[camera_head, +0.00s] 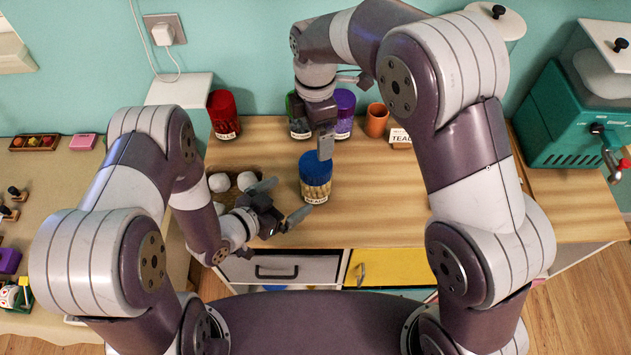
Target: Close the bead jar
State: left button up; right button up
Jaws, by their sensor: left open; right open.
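The bead jar (316,190) stands upright on the wooden counter, with tan contents and a white label low on its front. A blue lid (314,165) sits over its mouth; I cannot tell whether it is fully seated. My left gripper (288,199) is open just left of the jar, its fingers spread towards the jar's lower side. I cannot tell if the nearer finger touches it. My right gripper (326,150) points down at the lid's upper right, close above or beside it. Its fingers overlap in this view, and contact with the lid is unclear.
Behind the jar stand a red jar (223,113), a dark green jar (299,118), a purple jar (344,108), an orange cup (376,121) and a small sign (400,138). White balls (219,183) lie left of my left gripper. The counter (385,205) is clear to the right.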

pick_arm(q)
jog(key=shift+v, duration=1.8)
